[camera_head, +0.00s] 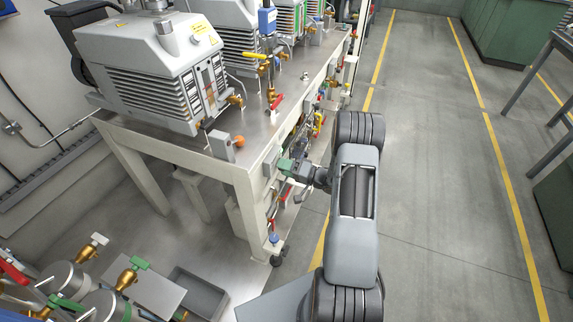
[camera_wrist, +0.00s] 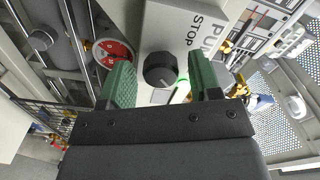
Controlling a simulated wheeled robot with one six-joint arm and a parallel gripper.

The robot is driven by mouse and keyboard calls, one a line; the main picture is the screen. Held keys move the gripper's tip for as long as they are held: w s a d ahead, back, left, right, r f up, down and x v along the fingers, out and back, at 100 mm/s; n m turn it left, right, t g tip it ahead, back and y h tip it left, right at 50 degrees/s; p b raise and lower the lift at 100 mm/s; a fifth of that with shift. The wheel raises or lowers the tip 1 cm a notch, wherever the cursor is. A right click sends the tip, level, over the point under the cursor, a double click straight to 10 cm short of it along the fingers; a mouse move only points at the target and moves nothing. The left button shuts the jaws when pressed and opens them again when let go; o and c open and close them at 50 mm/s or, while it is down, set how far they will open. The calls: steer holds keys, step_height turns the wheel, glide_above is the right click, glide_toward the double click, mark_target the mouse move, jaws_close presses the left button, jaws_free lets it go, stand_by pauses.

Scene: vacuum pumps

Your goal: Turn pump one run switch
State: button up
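The run switch is a black round knob (camera_wrist: 159,70) on a pale grey panel (camera_wrist: 165,22) in the wrist view. Printed letters beside it include "STOP" and part of a larger word. My gripper (camera_wrist: 163,84) is open, with one green finger on each side of the knob. A gap shows between the knob and each finger, and nothing is held. A bright green edge shows just below the knob, partly hidden by the right finger. In the head view, my gripper (camera_head: 286,165) is at the bench's near end, and the knob cannot be made out there.
A white bench (camera_head: 180,150) carries several pumps, the nearest a large grey-white pump (camera_head: 165,75). A red round part (camera_wrist: 112,53) is left of the knob. The grey aisle floor (camera_head: 430,180) is clear.

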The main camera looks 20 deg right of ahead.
steer(key=shift+o, duration=0.2)
steer(key=shift+s+d, duration=0.1)
steer(key=shift+s, duration=0.05)
steer(key=shift+v, duration=0.8)
steer(key=p+v, duration=0.1)
steer(key=v, duration=0.5)
stand_by(0.4)
stand_by(0.5)
